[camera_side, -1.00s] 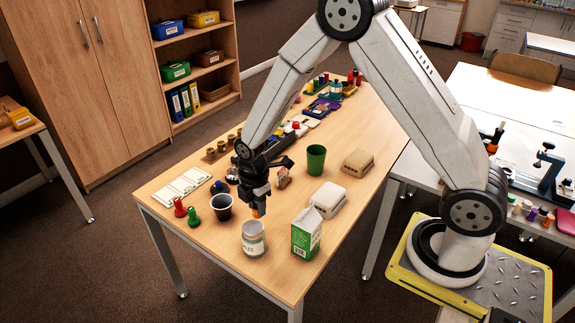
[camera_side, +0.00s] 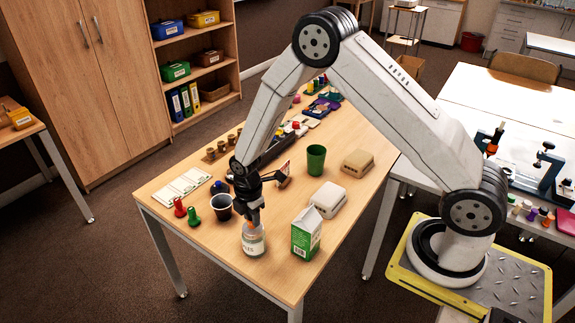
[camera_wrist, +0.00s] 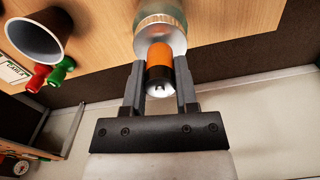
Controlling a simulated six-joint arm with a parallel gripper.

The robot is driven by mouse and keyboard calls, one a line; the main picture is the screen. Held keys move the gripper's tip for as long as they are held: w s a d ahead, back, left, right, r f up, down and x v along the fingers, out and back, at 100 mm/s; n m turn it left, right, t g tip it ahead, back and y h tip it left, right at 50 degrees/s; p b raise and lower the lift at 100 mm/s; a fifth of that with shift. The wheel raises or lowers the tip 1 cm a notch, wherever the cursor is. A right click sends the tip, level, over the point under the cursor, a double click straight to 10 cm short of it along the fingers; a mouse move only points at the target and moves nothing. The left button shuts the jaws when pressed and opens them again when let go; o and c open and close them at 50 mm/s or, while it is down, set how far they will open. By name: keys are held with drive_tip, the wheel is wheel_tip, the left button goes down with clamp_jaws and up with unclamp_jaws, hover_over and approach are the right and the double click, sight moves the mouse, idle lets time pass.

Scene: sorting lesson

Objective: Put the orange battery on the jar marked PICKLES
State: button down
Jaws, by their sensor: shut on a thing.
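My gripper (camera_wrist: 160,85) is shut on the orange battery (camera_wrist: 159,57), an orange and black cylinder with a silver end, seen between the fingers in the wrist view. In the side view my gripper (camera_side: 253,219) is right above the jar (camera_side: 252,240), a glass jar with a pale label ending in "LES". The jar's lid (camera_wrist: 152,18) shows just beyond the battery in the wrist view. The battery overlaps the lid there; I cannot tell whether they touch. In the side view the battery is mostly hidden by the fingers.
A dark cup (camera_side: 221,207) stands left of the jar, with green (camera_side: 194,217) and red (camera_side: 180,207) pegs beyond it. A green-and-white carton (camera_side: 306,233) stands close on the right. A green cup (camera_side: 316,160) and a white box (camera_side: 328,198) are further back.

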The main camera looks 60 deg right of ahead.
drive_tip(key=shift+f, duration=0.25)
drive_tip(key=shift+c, duration=1.9)
unclamp_jaws()
drive_tip(key=shift+r, duration=0.1)
wheel_tip(320, 180, up, 12)
drive_tip(key=s+d+r+m+t, duration=0.1)
drive_tip(key=s+r+m, duration=0.1)
drive_tip(key=s+m, duration=0.5)
drive_tip(key=s+d+r+m+t, duration=0.1)
drive_tip(key=s+r+m, duration=0.1)
drive_tip(key=s+m, duration=0.6)
drive_tip(key=shift+s+r+m+t, duration=0.2)
drive_tip(key=shift+r+m+t, duration=0.1)
drive_tip(key=shift+m, duration=0.3)
